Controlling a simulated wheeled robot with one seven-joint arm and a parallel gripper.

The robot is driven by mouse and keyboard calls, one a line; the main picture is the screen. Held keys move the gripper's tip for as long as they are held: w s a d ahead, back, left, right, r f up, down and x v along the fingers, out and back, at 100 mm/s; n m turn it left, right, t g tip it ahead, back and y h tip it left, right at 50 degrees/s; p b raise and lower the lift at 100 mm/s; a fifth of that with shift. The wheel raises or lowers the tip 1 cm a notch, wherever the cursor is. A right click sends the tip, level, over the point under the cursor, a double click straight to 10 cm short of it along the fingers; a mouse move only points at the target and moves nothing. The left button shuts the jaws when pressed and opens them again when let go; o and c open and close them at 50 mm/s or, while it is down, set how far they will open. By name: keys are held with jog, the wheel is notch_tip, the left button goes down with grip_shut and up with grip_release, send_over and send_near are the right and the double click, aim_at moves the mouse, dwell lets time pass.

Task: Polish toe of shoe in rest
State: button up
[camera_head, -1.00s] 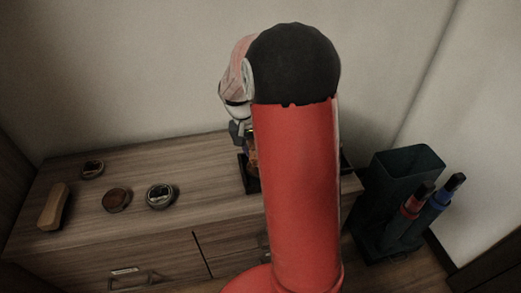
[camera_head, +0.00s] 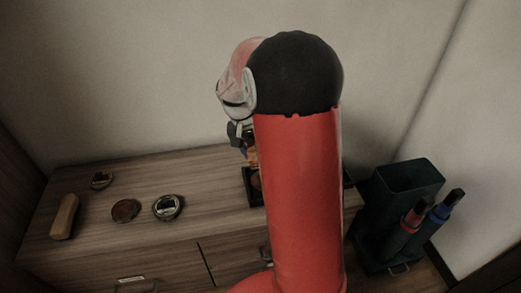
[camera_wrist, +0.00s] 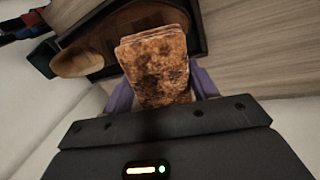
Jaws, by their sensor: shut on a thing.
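My gripper (camera_wrist: 162,94) is shut on a folded cloth (camera_wrist: 157,62), stained brown and held between the purple fingers in the wrist view. A tan, rounded piece that looks like the shoe's toe (camera_wrist: 76,62) shows at the rest's left side, apart from the cloth in the picture. Whether the cloth touches any part of the shoe cannot be told. In the head view my red arm hides most of the rest (camera_head: 248,188) and the shoe.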

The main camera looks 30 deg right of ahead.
jog(key=shift+a+r, duration=0.15)
jog(key=shift+r, duration=0.2)
jog(key=shift+v, duration=1.5)
